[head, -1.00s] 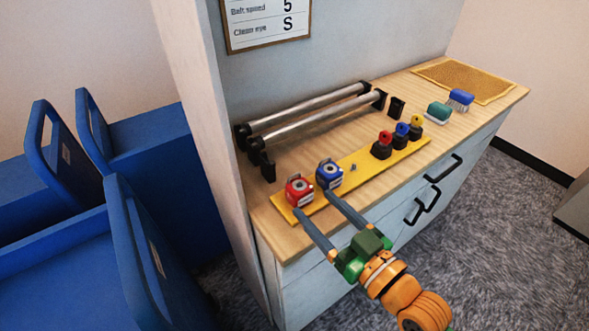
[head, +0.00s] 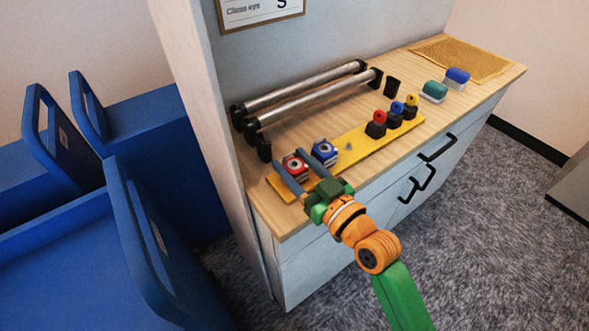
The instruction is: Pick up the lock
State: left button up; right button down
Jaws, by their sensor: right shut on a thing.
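A red lock (head: 295,166), a small block with a pale ring-marked face, sits at the left end of the yellow strip (head: 367,151) on the wooden bench. A similar blue lock (head: 325,151) stands just right of it. My right gripper (head: 290,160) reaches in from the front, with its two long grey fingers on either side of the red lock, shut on it. The right finger passes between the red and blue locks. The fingers hide part of the red lock, and I cannot tell whether it is clear of the strip. My left gripper is not in view.
Several black pieces with red, blue and yellow tops (head: 395,117) stand farther along the strip. Two metal rollers (head: 310,98) lie behind. Green (head: 434,91) and blue (head: 457,77) brushes and a tan mat (head: 464,58) are at the right. Blue carts (head: 150,245) stand left.

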notch_tip(320, 180, up, 4)
jog(key=p, duration=0.4)
jog(key=shift+p, duration=0.3)
jog(key=s+a+r+p, duration=0.7)
jog(key=s+r+p, duration=0.4)
jog(key=p, duration=0.6)
notch_tip(320, 180, up, 2)
jog(key=shift+s+a+r+p, duration=0.25)
jog(key=shift+s+a+p, duration=0.05)
jog(key=shift+a, duration=0.1)
